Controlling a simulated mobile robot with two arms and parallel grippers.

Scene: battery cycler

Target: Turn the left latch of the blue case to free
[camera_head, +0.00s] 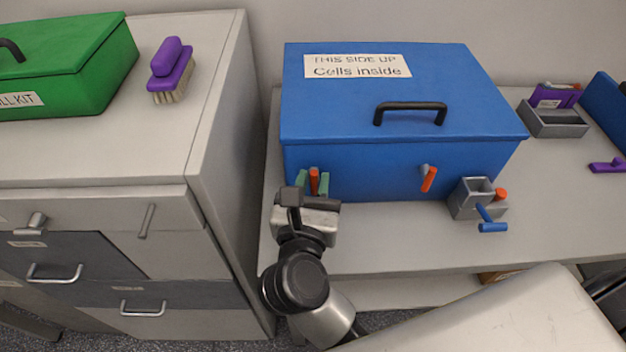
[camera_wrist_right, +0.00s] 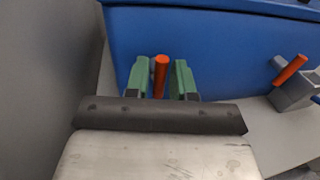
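The blue case (camera_head: 385,105) stands closed on the light table, with a black handle on its lid. Its left latch (camera_head: 314,180) has an orange lever that stands upright on the front face. Its right latch (camera_head: 428,179) has an orange lever tilted to the right at the top. My right gripper (camera_head: 312,183) is at the left latch, with its green fingers one on each side of the lever. In the right wrist view the orange lever (camera_wrist_right: 160,76) stands between the fingers, with narrow gaps showing, so the gripper looks open. My left gripper is not in view.
A grey holder (camera_head: 464,200) with orange and blue handled parts stands in front of the case's right side. A grey tray (camera_head: 555,122) lies further right. A cabinet (camera_head: 225,130) with a green toolkit (camera_head: 75,65) and purple brush (camera_head: 170,70) rises close on the left.

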